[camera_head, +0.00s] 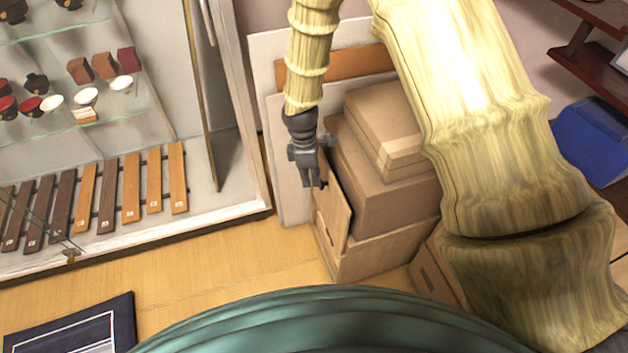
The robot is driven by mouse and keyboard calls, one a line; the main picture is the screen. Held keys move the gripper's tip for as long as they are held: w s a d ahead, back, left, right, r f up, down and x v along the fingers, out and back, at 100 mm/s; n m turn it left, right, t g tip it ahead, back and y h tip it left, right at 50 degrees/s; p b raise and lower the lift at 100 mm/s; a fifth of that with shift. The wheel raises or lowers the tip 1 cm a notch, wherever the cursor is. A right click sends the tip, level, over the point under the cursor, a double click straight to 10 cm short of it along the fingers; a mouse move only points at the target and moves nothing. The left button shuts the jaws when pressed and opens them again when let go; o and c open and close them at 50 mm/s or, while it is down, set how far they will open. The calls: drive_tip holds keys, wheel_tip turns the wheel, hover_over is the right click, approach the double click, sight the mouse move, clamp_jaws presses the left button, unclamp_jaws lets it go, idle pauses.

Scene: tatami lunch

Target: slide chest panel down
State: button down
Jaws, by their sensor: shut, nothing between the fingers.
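A light wooden panel (334,212) stands upright, slightly tilted in the picture, at the left face of a brown chest (378,252). Its lower part meets the chest's front. My dark grey gripper (316,184) hangs pointing down at the panel's upper left edge, with its fingers shut and empty. It overlaps the top of the panel in the picture, and I cannot tell whether it touches.
Brown boxes (388,185) are stacked above the chest. Flat boards (268,60) lean on the wall behind. A glass display case (228,214) stands to the left. A blue bin (592,140) is at the right. The tatami floor (215,268) is clear left of the chest.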

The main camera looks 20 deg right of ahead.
drive_tip(key=w+r+n+h, duration=0.1)
drive_tip(key=w+r+n, duration=0.2)
drive_tip(key=w+r, duration=0.4)
drive_tip(key=s+x, duration=0.1)
drive_tip(key=x, duration=1.2)
drive_tip(key=shift+r, duration=0.15)
drive_tip(key=shift+d, duration=0.1)
